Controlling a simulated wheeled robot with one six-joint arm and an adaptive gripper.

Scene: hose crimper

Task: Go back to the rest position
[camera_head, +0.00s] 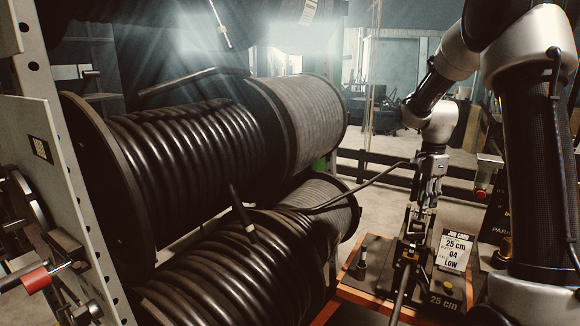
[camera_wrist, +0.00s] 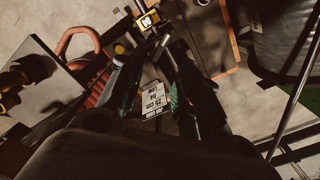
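My gripper (camera_head: 408,258) hangs pointing down at the right of the head view, above the orange-edged work board (camera_head: 352,291). In the wrist view its two green-padded fingers (camera_wrist: 152,88) stand apart with nothing seen held between them. The white job card (camera_head: 455,252), reading 25 cm, 04, LOW, stands just right of the gripper. It also shows between the fingers in the wrist view (camera_wrist: 155,99). A thin dark hose (camera_head: 368,183) runs from the lower reel toward the gripper; whether it touches is unclear.
Large black hose reels (camera_head: 190,160) fill the left and middle on a metal rack (camera_head: 62,150). A red-handled part (camera_head: 36,279) sits at lower left. A red button box (camera_head: 485,178) is at right. Open floor (camera_head: 375,222) lies behind the board.

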